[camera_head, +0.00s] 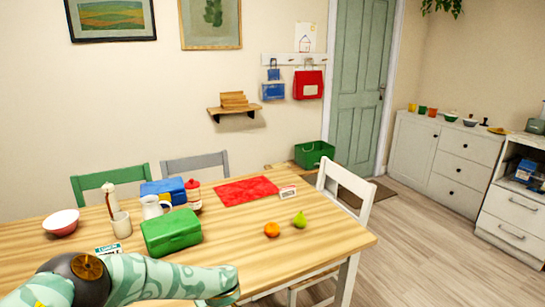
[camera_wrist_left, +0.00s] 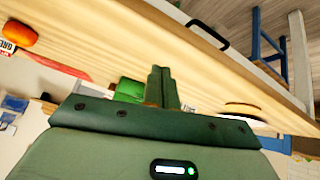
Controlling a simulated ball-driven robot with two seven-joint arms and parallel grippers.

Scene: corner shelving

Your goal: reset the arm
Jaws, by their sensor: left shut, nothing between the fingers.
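My left arm (camera_head: 150,278) comes in from the left at the bottom of the head view, mint green with a leaf pattern. It reaches across in front of the table's near edge. Its gripper is not clearly seen there. In the left wrist view my left gripper (camera_wrist_left: 162,75) shows two dark green fingers pressed together, with nothing between them. My right arm and gripper are in no view.
The wooden table (camera_head: 330,238) holds a green box (camera_head: 171,232), a white pitcher (camera_head: 153,207), a bowl (camera_head: 61,222), an orange (camera_head: 272,230), a pear (camera_head: 300,220) and a red mat (camera_head: 246,190). A white chair (camera_head: 345,185) stands at its right. Floor farther right is clear.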

